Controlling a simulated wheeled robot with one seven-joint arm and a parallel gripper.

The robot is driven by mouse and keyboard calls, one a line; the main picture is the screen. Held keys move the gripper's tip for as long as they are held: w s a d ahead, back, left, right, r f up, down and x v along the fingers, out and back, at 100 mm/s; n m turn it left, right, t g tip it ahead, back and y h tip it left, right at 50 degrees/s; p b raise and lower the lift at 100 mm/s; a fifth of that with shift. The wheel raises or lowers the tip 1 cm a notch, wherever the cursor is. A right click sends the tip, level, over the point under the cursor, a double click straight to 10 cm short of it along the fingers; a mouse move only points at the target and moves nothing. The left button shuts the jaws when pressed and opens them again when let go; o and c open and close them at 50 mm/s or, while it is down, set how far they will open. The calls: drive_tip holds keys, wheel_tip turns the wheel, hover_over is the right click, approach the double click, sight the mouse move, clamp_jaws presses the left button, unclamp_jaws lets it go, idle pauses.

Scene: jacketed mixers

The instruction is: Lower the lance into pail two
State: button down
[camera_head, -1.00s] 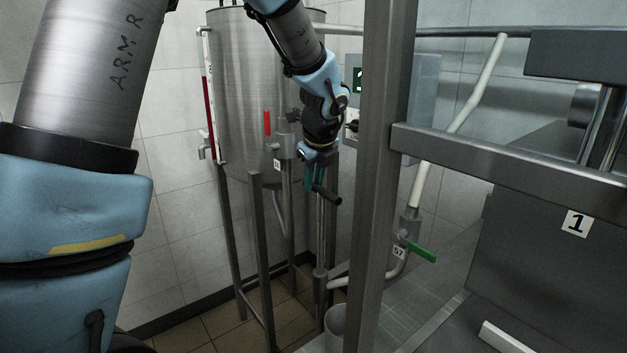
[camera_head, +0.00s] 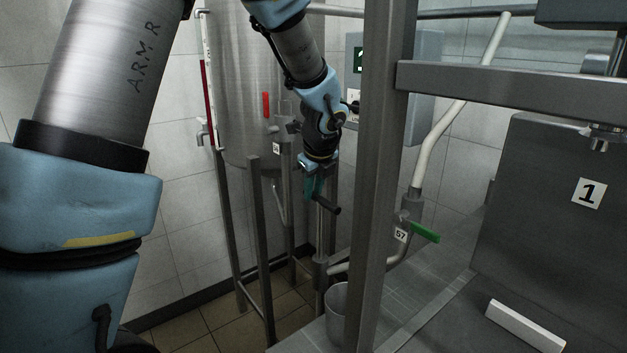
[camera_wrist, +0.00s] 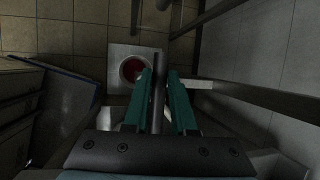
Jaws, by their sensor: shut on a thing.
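My gripper (camera_head: 314,190) has teal fingers and points down in front of the steel tank. In the wrist view the fingers (camera_wrist: 160,100) close on both sides of a slim grey rod, which I take for the lance (camera_wrist: 157,75). In the head view a black handle (camera_head: 327,205) juts out just below the fingers, and an upright metal rod (camera_head: 320,235) runs down from there to a collar. A grey pail (camera_head: 336,302) stands below, partly hidden by a post. In the wrist view a round pail with a red inside (camera_wrist: 135,68) lies just left of the rod's end. No pail number is readable.
A thick steel post (camera_head: 380,150) and crossbar stand close on the right of my arm. The jacketed tank (camera_head: 240,90) with its legs is behind. A panel marked 1 (camera_head: 588,193) is further right.

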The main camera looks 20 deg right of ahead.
wheel_tip(320, 180, down, 9)
drive_tip(key=b, duration=0.4)
drive_tip(key=shift+f+b, duration=0.2)
drive_tip(key=shift+b, duration=0.1)
drive_tip(key=shift+a, duration=0.15)
drive_tip(key=c, duration=0.8)
unclamp_jaws()
drive_tip(key=shift+o, duration=0.3)
drive_tip(key=v, duration=1)
drive_tip(key=shift+s+r+p, duration=0.15)
drive_tip(key=shift+r+p, duration=0.25)
